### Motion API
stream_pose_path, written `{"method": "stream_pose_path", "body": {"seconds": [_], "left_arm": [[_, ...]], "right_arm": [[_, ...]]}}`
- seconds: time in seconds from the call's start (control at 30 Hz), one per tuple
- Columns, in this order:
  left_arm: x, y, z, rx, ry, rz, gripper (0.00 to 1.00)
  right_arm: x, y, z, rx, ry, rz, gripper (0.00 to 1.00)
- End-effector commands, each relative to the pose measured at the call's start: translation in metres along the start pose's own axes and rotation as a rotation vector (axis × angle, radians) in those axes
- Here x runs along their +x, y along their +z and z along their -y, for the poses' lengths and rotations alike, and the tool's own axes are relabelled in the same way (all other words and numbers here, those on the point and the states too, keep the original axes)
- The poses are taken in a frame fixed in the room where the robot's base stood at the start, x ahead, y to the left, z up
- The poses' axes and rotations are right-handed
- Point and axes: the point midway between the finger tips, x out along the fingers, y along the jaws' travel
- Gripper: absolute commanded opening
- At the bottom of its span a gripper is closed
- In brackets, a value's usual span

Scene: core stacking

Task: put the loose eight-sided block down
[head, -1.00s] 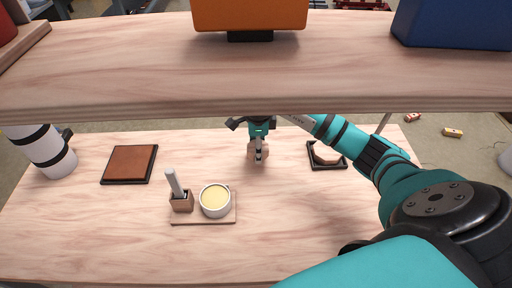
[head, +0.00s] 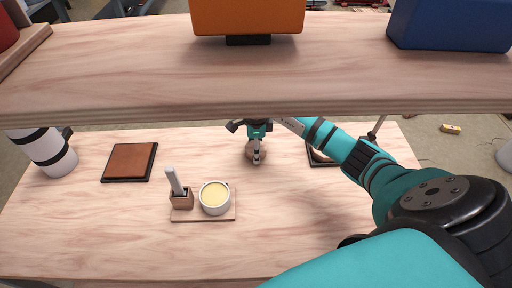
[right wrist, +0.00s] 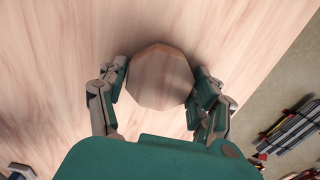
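The loose eight-sided wooden block (right wrist: 160,77) sits between the two fingers of my right gripper (right wrist: 158,88) in the right wrist view. The fingers press against opposite sides of it. In the head view my right gripper (head: 257,158) points down over the middle of the table, with the block (head: 250,149) mostly hidden behind the fingers. I cannot tell whether the block touches the table. A dark-rimmed tray (head: 315,159) lies to the right, partly covered by my right arm, with a pale piece in it. My left gripper is not in view.
A brown pad in a dark frame (head: 130,161) lies at the left. A small board (head: 205,218) holds a yellow-filled cup (head: 215,197) and a wooden holder (head: 182,200) with a grey stick. A wooden shelf (head: 250,85) crosses above the table. The front right table is clear.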

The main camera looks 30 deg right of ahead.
Motion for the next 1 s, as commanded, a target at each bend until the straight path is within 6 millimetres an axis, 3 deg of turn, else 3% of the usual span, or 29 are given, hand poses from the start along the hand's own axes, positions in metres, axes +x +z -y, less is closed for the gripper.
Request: {"method": "stream_pose_path", "body": {"seconds": [0.1,0.47,0.57,1.0], "left_arm": [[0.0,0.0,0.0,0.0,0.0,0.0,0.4],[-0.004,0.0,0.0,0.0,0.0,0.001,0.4],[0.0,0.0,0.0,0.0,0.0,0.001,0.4],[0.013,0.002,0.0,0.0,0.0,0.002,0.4]], "right_arm": [[0.0,0.0,0.0,0.0,0.0,0.0,0.84],[-0.006,0.0,0.0,0.0,-0.001,0.0,0.84],[-0.019,0.0,0.002,0.0,-0.004,0.001,0.84],[-0.106,0.0,0.001,0.0,-0.003,0.001,0.84]]}}
